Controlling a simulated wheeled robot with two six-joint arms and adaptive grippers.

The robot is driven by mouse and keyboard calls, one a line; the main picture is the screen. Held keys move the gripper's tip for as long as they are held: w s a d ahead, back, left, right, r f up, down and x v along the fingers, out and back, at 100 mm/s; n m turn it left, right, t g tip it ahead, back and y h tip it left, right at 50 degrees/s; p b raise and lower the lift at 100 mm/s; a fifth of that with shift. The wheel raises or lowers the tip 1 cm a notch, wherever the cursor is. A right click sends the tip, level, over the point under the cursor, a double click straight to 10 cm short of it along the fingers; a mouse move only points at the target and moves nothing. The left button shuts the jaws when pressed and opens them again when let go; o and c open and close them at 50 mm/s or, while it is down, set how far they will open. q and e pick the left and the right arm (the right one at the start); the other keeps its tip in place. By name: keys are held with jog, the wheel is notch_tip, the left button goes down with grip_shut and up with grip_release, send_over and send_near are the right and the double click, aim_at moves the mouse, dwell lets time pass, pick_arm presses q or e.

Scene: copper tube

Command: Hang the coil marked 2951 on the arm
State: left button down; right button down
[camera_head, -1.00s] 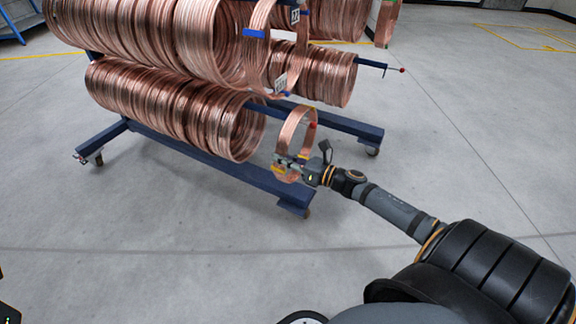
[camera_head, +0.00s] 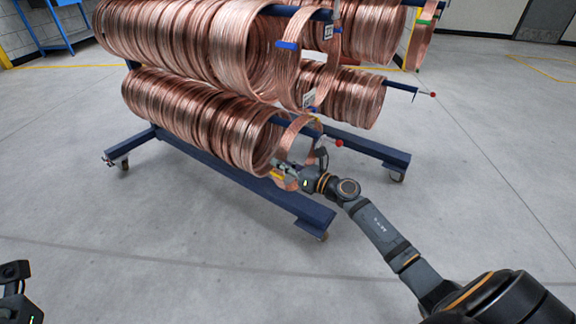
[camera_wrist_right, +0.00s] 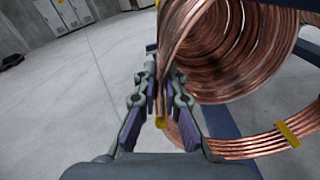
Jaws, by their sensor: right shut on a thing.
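My right gripper (camera_head: 282,170) is shut on the lower part of a narrow copper coil (camera_head: 292,134) with yellow ties. The right wrist view also shows the coil's strands (camera_wrist_right: 250,146) and the gripper's fingers (camera_wrist_right: 162,105) around it. The coil hangs upright at the front end of the lower rack arm (camera_head: 328,135), which has a red ball tip. The arm appears to pass through the loop, beside the big coils (camera_head: 200,118); whether the coil touches it I cannot tell. No number is readable on it. Part of my left gripper (camera_head: 14,278) shows at the lower left edge.
The blue rack's base beam (camera_head: 240,180) runs below the coils on casters. An upper arm carries more coils, with a blue-tied, tagged coil (camera_head: 287,70) at its end. Another red-tipped arm (camera_head: 405,88) sticks out to the right. The floor in front is clear.

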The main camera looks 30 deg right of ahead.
jog(key=shift+w+a+r, duration=0.2)
jog(key=shift+w+a, duration=0.05)
jog(key=shift+w, duration=0.15)
jog(key=shift+w+a+f, duration=0.15)
jog(key=shift+f, duration=0.15)
jog(key=shift+f+b, duration=0.55)
jog(key=shift+b, duration=0.1)
jog(key=c, duration=1.4)
grip_release()
jog(key=shift+f, duration=0.15)
jog(key=shift+v, duration=3.85)
